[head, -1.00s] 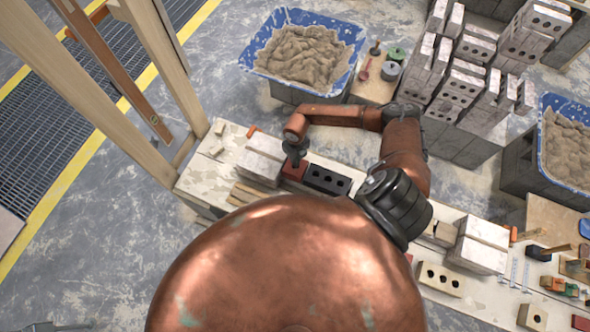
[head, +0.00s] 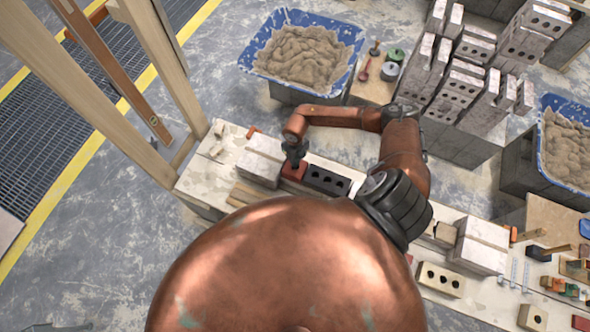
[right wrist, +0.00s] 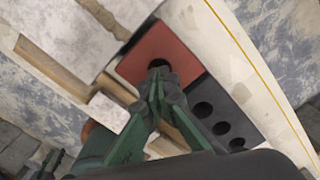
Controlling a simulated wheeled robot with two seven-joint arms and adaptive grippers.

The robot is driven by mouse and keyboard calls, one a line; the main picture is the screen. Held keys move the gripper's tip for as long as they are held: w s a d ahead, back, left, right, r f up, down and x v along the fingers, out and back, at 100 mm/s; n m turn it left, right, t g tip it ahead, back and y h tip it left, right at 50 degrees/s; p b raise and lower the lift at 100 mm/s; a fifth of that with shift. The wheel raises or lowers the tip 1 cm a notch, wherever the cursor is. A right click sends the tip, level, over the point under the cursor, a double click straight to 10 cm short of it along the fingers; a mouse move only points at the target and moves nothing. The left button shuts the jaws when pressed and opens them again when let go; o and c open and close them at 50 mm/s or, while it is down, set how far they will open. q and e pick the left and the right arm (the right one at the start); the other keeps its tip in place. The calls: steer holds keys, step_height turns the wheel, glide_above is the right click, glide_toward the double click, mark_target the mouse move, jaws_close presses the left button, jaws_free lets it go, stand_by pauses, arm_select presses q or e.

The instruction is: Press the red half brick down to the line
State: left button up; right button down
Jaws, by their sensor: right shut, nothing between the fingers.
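The red half brick (head: 293,171) sits on the wall course at the left part of the bench, just left of a dark brick with holes (head: 327,181). In the right wrist view the red half brick (right wrist: 185,55) shows a dark round hole in its top. My right gripper (head: 296,157) points down at its top. In the right wrist view the fingertips (right wrist: 160,72) are together, empty, over or against the brick by the hole; contact is hard to tell. A thin yellow line (right wrist: 245,52) runs along the far side of the bricks.
Pale blocks (head: 260,160) stand left of the red half brick. A blue tub of mortar (head: 357,62) stands behind the bench, another (head: 549,106) at right. A wooden frame (head: 147,85) rises at left. More blocks and tools lie along the right part of the bench.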

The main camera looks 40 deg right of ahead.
steer(key=shift+f+b, duration=1.05)
steer(key=shift+f, duration=0.35)
stand_by(2.5)
steer(key=shift+r, duration=0.15)
steer(key=shift+r+p, duration=2)
steer(key=shift+r, duration=0.45)
